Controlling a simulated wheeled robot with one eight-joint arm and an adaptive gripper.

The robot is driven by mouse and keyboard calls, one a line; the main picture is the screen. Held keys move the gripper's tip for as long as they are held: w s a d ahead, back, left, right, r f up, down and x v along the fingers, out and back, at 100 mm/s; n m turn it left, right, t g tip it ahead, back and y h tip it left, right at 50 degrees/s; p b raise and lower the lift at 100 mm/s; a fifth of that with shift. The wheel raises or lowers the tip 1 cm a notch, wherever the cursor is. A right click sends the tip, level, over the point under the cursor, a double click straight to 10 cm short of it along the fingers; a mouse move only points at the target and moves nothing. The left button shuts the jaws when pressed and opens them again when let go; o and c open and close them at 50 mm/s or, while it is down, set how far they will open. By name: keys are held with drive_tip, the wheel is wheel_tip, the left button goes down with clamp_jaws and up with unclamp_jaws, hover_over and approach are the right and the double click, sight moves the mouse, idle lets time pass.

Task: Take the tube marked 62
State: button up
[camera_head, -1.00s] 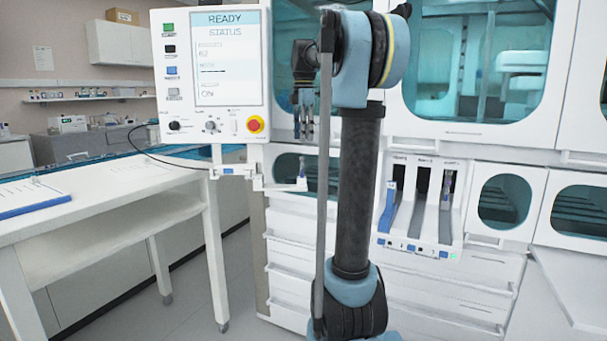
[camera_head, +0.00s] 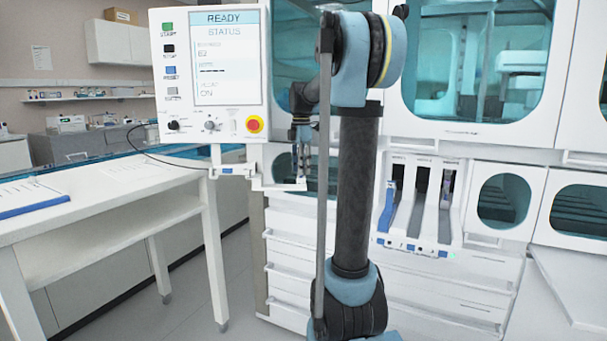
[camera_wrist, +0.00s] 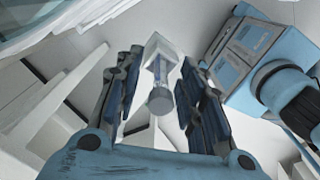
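A tube (camera_wrist: 160,92) with a grey round end shows between the two fingers of my gripper (camera_wrist: 162,62) in the wrist view. Gaps show on both sides of the tube, so my gripper is open around it. In the head view my gripper (camera_head: 303,158) is low over a small white bracket (camera_head: 270,185) below the screen panel, and its fingers largely hide the tube there. No number on the tube can be read.
The panel (camera_head: 211,80) reads READY, with a number that looks like 62. A rack (camera_head: 418,215) with three sloping lanes stands right of my arm, a blue item (camera_head: 388,208) in its left lane. A white table (camera_head: 100,205) stands at left.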

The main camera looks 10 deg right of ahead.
drive_tip(key=shift+f, duration=0.7)
drive_tip(key=shift+c, duration=0.2)
clamp_jaws()
drive_tip(key=shift+r, duration=0.1)
wheel_tip(320, 180, up, 10)
drive_tip(key=shift+f, duration=0.1)
